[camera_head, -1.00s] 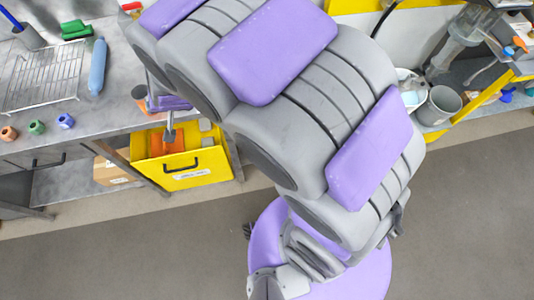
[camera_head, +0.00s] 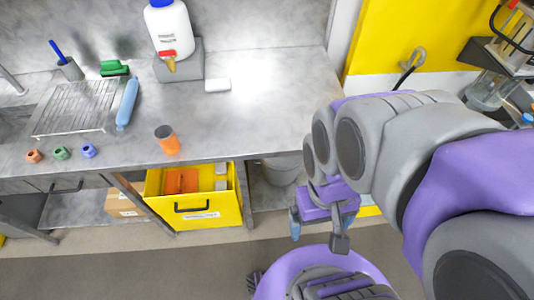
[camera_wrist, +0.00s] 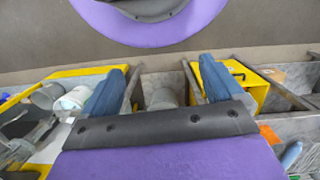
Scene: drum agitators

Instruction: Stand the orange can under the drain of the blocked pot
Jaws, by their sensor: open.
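The orange can (camera_head: 167,141) with a grey top stands on the grey counter near its front edge, left of the middle in the head view. An orange patch at the right of the wrist view may be the same can. My gripper (camera_head: 318,232) is open and empty, pointing down in front of the counter, well to the right of the can and apart from it. Its two blue fingers frame the wrist view (camera_wrist: 162,66). A glass vessel (camera_head: 487,91) stands in the rig at far right, partly cut off; I cannot tell whether it is the blocked pot. No drain is clear.
A yellow drawer (camera_head: 216,211) stands open below the can, with an orange block inside. A white jug (camera_head: 172,27) with a red tap stands on a grey block. A grey bucket (camera_head: 281,170) is under the counter. The counter right of the can is mostly clear.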

